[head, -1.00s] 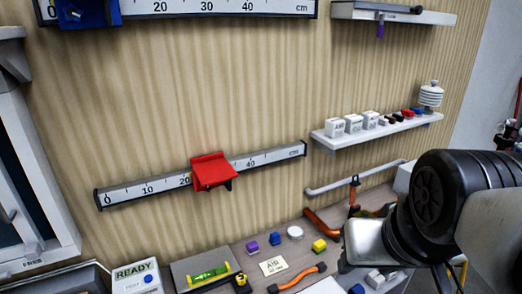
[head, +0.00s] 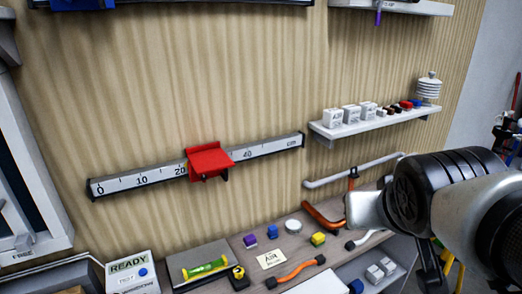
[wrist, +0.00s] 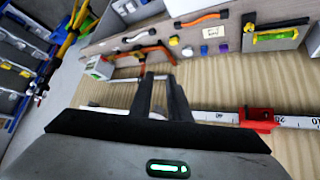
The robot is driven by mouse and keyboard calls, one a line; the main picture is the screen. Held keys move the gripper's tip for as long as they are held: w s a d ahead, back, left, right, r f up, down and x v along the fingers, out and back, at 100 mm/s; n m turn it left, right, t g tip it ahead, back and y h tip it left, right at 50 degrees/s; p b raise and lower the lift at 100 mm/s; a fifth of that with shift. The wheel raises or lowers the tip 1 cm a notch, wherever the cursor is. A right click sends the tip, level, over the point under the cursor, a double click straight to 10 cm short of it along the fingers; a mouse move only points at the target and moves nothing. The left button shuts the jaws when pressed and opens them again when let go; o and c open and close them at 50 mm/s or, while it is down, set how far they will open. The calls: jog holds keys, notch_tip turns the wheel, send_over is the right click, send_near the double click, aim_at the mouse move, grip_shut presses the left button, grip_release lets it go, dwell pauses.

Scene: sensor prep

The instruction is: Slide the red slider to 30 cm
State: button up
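The red slider (head: 210,162) sits on the lower wall rail (head: 140,182), which is marked 0 to beyond 40 cm. Its left edge is just right of the 20 mark and its body hides the 30 mark. In the wrist view the slider (wrist: 258,119) is at the right, with the 40 and 20 labels on either side. My gripper (wrist: 160,76) points toward the wooden wall, with a narrow gap between its dark fingers and nothing in it. It is apart from the slider, on the high-number side. In the head view my arm hides most of the gripper.
A second rail with a blue slider (head: 80,4) is above. A shelf (head: 375,128) with small blocks juts out at right. A grey bar (head: 350,172) is below it. The bench below holds a READY box (head: 130,272), a level (head: 205,268) and an orange-handled tool (head: 295,272).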

jog(key=w+a+f+n+t+b, duration=0.1)
jog(key=w+f+t+b, duration=0.3)
jog(key=w, duration=0.5)
jog(key=n+y+b, duration=0.8)
jog(key=y+b, duration=0.2)
jog(key=y, duration=0.4)
send_near(227, 176)
jog(key=shift+t, duration=0.4)
jog(key=b+x, duration=0.2)
jog(key=x, duration=0.8)
jog(key=shift+w+a, duration=0.1)
jog(key=shift+a, duration=0.15)
grip_shut()
